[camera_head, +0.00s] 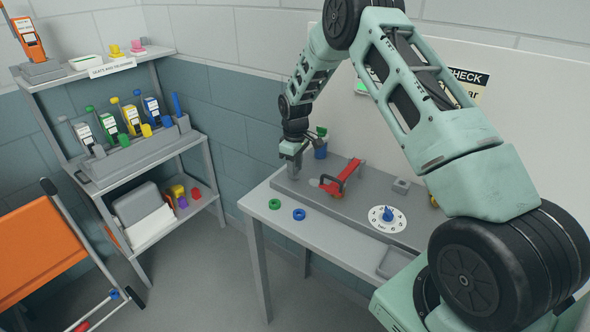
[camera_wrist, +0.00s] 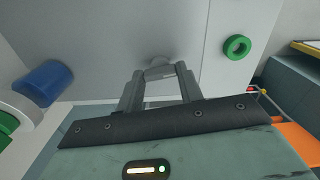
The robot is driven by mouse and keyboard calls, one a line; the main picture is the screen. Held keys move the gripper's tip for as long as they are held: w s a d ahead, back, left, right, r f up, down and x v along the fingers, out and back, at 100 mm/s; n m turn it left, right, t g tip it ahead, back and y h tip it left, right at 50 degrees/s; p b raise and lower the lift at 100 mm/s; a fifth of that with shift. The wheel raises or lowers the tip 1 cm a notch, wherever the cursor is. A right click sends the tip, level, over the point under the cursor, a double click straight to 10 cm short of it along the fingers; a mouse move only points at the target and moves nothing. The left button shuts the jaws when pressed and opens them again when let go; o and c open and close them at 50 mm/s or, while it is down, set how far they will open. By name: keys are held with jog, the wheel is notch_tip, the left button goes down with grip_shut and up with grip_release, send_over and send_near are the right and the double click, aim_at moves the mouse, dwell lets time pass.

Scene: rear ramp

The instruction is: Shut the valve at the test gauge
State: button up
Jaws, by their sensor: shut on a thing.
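The test gauge (camera_head: 372,222) is a white round dial marked "bar" with a blue piece at its centre, on the grey base plate (camera_head: 330,205) on the bench. A red lever (camera_head: 346,174) lies slantwise on the plate, left of the dial; a blue cylinder (camera_head: 320,151) with a green top stands behind it. It also shows in the wrist view (camera_wrist: 45,82). My gripper (camera_head: 291,172) points down at the plate's left end, apart from the red lever. In the wrist view my fingers (camera_wrist: 160,80) are shut on a small grey piece (camera_wrist: 159,66), mostly hidden.
A green ring (camera_head: 275,204) and a blue ring (camera_head: 299,214) lie on the bench's front left; the green one shows in the wrist view (camera_wrist: 237,47). A small grey block (camera_head: 401,186) sits behind the dial. A shelf (camera_head: 110,71) with coloured tools stands left, beyond open floor.

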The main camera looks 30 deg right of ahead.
jog(key=m+b, duration=0.1)
jog(key=m, duration=0.3)
jog(key=shift+m, duration=0.3)
jog(key=m+b, duration=0.1)
jog(key=m, duration=1.3)
jog(key=shift+r+m, duration=0.1)
jog(key=shift+m, duration=0.3)
jog(key=o, duration=1)
notch_tip(320, 180, up, 17)
jog(key=b, duration=0.2)
jog(key=shift+r+b, duration=0.2)
jog(key=shift+b, duration=0.2)
